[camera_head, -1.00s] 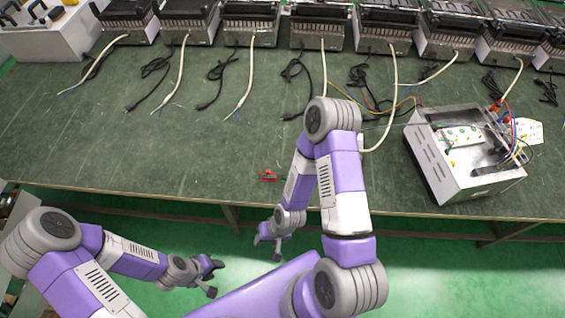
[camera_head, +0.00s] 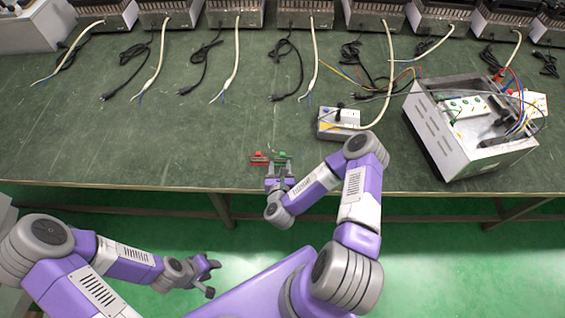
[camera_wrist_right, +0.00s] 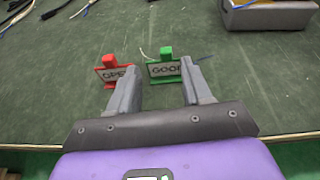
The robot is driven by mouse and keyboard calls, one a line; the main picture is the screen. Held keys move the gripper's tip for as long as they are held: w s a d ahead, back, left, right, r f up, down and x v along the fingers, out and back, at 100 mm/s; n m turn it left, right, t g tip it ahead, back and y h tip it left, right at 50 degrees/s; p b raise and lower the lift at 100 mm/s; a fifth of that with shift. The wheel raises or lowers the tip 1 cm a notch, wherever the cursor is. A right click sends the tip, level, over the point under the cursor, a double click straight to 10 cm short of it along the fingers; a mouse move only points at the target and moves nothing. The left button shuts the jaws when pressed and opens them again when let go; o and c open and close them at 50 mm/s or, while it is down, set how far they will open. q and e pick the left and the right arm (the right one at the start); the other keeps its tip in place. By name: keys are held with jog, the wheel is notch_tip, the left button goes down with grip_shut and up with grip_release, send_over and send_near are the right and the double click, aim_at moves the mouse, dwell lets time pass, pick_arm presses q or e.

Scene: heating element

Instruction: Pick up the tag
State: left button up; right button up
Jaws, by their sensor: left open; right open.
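A small red tag (camera_head: 258,159) stands near the table's front edge; in the right wrist view it (camera_wrist_right: 108,65) carries partly hidden letters, "OPE". A green tag (camera_head: 283,156) stands just right of it; in the right wrist view it (camera_wrist_right: 165,67) shows letters like "GOO". My right gripper (camera_head: 279,172) is open at the table edge, pointing at the tags. In the wrist view the green tag lies ahead, between the fingertips (camera_wrist_right: 159,68), and the left finger overlaps the red tag's right side. Contact cannot be told. My left gripper (camera_head: 211,279) is open and empty, beyond the table's front edge.
A white box with a dark knob (camera_head: 340,121) stands right of the tags. A larger open metal case with wires (camera_head: 438,133) is further right. Several heaters with cables line the back. The table (camera_head: 110,140) left of the tags is clear.

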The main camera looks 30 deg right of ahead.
aim_at(282, 155)
jog(key=shift+w+d+m+h, duration=0.15)
jog(key=shift+d+m+h, duration=0.15)
jog(key=shift+d, duration=0.1)
jog(key=b+x, duration=0.2)
jog(key=x, duration=0.5)
jog(key=shift+f, duration=0.2)
jog(key=shift+c, duration=0.2)
grip_shut()
